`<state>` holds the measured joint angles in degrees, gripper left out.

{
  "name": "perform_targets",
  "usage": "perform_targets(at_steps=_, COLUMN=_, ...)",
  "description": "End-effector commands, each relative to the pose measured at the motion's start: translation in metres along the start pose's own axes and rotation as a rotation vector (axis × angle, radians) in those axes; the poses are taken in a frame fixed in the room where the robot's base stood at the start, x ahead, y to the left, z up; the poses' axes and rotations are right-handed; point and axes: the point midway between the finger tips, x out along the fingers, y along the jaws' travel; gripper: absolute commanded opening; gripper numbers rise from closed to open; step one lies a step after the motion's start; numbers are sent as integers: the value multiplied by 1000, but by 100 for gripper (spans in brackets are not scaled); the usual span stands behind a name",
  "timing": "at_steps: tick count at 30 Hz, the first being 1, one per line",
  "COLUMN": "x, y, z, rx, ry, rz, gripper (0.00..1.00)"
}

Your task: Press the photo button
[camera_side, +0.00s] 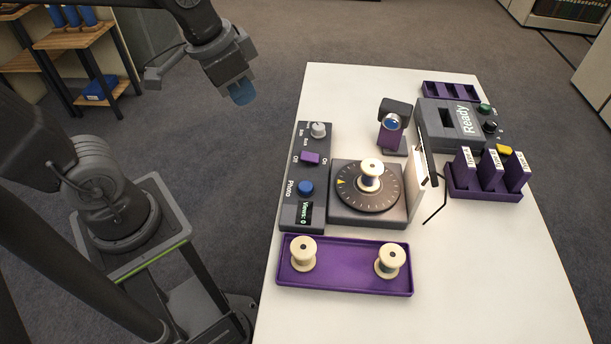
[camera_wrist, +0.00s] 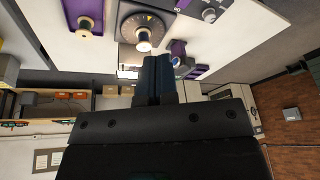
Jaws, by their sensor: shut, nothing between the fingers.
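The photo button is a round blue button (camera_side: 305,187) on a dark grey control panel (camera_side: 290,215) at the table's left side. The word "Photo" is beside it, and a small display below it reads "Views: 0". My gripper (camera_side: 243,93) is shut and empty, in the air to the left of the table's far end, well apart from the panel. In the wrist view my gripper's shut fingers (camera_wrist: 157,68) point toward the table. I cannot make out the photo button in the wrist view.
On the panel are a purple On/Off switch (camera_side: 310,158) and a grey knob (camera_side: 318,130). Right of it a turntable (camera_side: 345,205) bears a spool (camera_side: 371,172), with a camera (camera_side: 392,122) behind. A purple tray (camera_side: 345,281) with two spools is in front. A "Ready" device (camera_side: 431,125) stands at right.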

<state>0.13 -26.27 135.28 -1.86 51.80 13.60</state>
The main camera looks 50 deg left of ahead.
Motion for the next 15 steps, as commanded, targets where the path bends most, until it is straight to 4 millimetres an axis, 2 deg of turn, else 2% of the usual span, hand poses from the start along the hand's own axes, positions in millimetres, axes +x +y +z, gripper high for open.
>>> perform_targets(at_steps=6, x=40, y=-4, z=-33, rx=181, ry=-127, rz=64, gripper=0)
perform_targets(at_steps=15, x=108, y=-6, z=-62, rx=411, ry=-263, rz=177, gripper=0)
